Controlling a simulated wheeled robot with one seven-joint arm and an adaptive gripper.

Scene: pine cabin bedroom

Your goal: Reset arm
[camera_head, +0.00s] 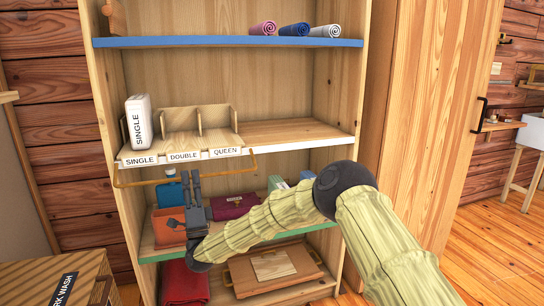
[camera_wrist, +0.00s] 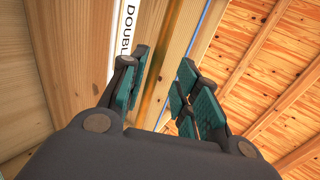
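My gripper (camera_head: 184,199) is in front of the shelf unit, just below the labelled sorter. In the wrist view my gripper (camera_wrist: 164,62) has its two teal-padded fingers apart with nothing between them. The arm reaches in from the lower right. The wooden sorter (camera_head: 199,116) has SINGLE, DOUBLE and QUEEN labels along its front. A white SINGLE package (camera_head: 139,121) stands upright in its left slot; the other two slots look empty.
A brass rail (camera_head: 135,184) runs along the sorter's front, close to my gripper. An orange bin (camera_head: 168,228) and a maroon pouch (camera_head: 233,206) sit on the green-edged shelf. A DARK WASH box (camera_head: 40,278) stands lower left. Rolled cloths (camera_head: 294,29) lie on the blue-edged shelf.

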